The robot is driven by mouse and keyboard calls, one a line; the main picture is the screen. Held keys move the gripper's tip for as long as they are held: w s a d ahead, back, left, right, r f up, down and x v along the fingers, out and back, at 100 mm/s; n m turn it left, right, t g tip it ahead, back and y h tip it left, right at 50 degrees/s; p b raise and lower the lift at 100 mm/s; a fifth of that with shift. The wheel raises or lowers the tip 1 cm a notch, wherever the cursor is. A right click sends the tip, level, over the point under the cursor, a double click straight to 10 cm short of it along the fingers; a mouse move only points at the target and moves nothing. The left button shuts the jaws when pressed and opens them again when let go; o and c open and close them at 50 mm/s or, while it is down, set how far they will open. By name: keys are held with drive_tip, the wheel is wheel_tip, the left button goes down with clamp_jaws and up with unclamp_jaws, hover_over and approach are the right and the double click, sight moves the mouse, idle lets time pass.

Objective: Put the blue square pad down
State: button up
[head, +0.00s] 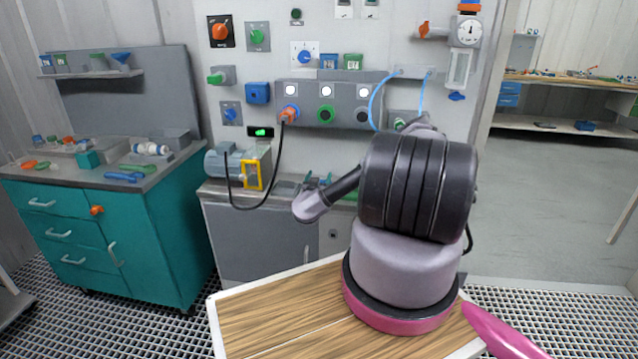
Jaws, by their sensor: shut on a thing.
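I cannot make out the blue square pad for sure in the head view. My gripper does not show clearly. My arm's thick black and grey links fill the right middle and hide part of the grey counter (265,232) and the wall panel behind it. A thinner black link with a rounded grey end reaches left in front of the counter. On the counter stand a grey motor-like unit with a yellow frame (252,174) and small greenish parts (318,181) beside my link.
A teal cabinet (150,245) with tools on top stands at the left. A black cable (262,200) hangs from the grey switch box (305,93) in front of the counter. A wooden shelf unit (545,79) stands far right, with open floor before it.

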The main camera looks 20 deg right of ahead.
wheel_tip(320, 180, up, 9)
drive_tip(key=s+a+r+n+t+y, duration=0.3)
drive_tip(key=s+a+n+y, duration=0.4)
drive_tip(key=s+a, duration=0.8)
drive_tip(key=a+y, duration=0.1)
drive_tip(key=y, duration=0.2)
drive_tip(key=shift+s, duration=0.15)
